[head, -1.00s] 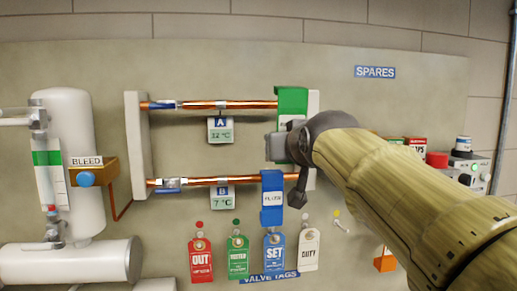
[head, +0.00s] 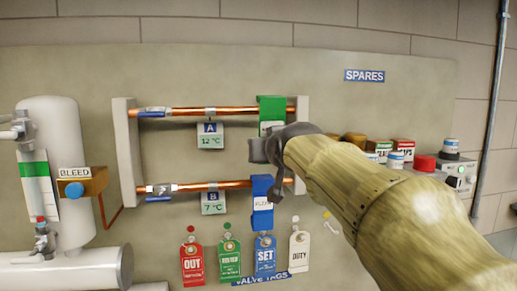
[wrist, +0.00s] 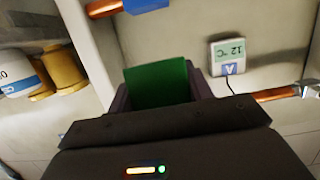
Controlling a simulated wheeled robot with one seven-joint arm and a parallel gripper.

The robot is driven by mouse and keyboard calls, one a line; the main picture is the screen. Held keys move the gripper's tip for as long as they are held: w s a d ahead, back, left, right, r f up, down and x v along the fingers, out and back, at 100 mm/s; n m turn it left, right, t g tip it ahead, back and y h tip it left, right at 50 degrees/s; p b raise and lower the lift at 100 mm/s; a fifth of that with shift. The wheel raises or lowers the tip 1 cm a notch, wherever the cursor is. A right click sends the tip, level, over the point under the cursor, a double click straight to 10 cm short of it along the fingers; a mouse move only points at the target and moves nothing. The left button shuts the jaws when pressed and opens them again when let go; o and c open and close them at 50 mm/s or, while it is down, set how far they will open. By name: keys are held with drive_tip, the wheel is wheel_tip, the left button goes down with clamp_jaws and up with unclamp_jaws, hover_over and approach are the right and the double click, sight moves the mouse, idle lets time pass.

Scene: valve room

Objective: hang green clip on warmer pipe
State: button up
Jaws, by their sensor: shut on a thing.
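The green clip (head: 272,104) is at the right end of the upper copper pipe (head: 235,112), overlapping it in the head view. I cannot tell whether it sits around the pipe or in front of it. The upper pipe's gauge A (head: 210,135) reads 12 °C; the lower pipe's (head: 220,185) gauge B (head: 213,202) reads 7 °C. My gripper (head: 262,150) is just below the clip's top and shut on it. In the wrist view the green clip (wrist: 158,82) is between the fingers, and gauge A (wrist: 230,54) shows to its right.
A blue clip (head: 262,205) hangs at the right of the lower pipe, under my gripper. A pale upright bracket (head: 302,125) stands close right of the green clip. Several valve tags (head: 192,262) hang below. Spare containers (head: 403,150) stand to the right.

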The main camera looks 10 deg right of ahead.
drive_tip(key=shift+w+r+p, duration=0.1)
drive_tip(key=shift+w+p, duration=2.15)
drive_tip(key=shift+w, duration=2.1)
drive_tip(key=shift+f+b, duration=0.75)
drive_tip(key=shift+c, duration=0.4)
drive_tip(key=o, duration=1.2)
drive_tip(key=shift+w, duration=0.15)
drive_tip(key=shift+c, duration=0.2)
drive_tip(key=shift+s, duration=0.35)
drive_tip(key=shift+s+r+b, duration=0.1)
drive_tip(key=shift+s+b, duration=0.35)
drive_tip(key=shift+s, duration=0.05)
drive_tip(key=b+v, duration=0.6)
drive_tip(key=v, duration=1)
